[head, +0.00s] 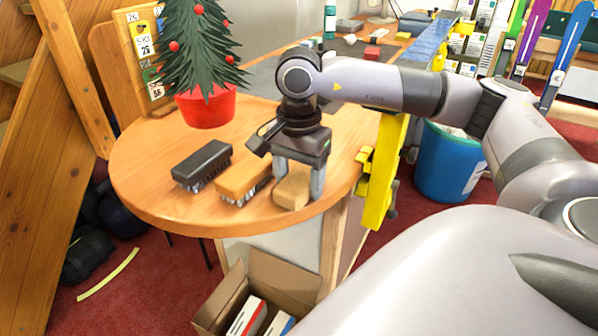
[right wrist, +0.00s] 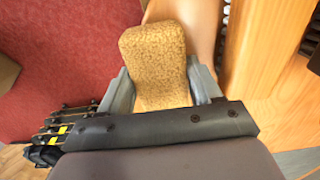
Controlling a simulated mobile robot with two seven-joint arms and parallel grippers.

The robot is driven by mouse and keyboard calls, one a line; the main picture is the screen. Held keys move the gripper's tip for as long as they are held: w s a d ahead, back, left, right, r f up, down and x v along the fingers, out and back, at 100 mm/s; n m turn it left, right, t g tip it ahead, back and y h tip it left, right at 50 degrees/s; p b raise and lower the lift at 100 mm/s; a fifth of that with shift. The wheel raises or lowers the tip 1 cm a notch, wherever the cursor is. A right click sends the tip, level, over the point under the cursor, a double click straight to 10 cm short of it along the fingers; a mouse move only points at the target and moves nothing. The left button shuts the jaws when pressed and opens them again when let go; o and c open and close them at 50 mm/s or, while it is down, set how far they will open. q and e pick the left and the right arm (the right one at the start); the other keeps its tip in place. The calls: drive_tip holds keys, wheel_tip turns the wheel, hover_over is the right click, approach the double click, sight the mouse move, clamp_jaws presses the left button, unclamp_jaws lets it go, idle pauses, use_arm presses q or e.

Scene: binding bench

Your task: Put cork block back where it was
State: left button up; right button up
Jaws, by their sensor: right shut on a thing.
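The cork block (head: 291,189) is a tan, speckled block at the front edge of the round wooden table (head: 150,190). My right gripper (head: 298,186) points down over it, with one finger on each side, and is shut on it. In the right wrist view the cork block (right wrist: 155,62) sits between the two grey fingers of the right gripper (right wrist: 162,88). I cannot tell whether its underside touches the tabletop. My left gripper is not in view.
An orange-brown brush (head: 240,182) lies just left of the cork block, and a black brush (head: 203,163) lies further left. A small tree in a red pot (head: 207,106) stands behind them. An open cardboard box (head: 285,278) is on the floor below the table edge.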

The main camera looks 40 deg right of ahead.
sight(298, 177)
drive_tip(key=o, duration=1)
drive_tip(key=shift+f, duration=0.1)
drive_tip(key=shift+r, duration=0.4)
wheel_tip(298, 177, up, 12)
drive_tip(key=shift+f+p, duration=0.25)
drive_tip(key=shift+p, duration=0.15)
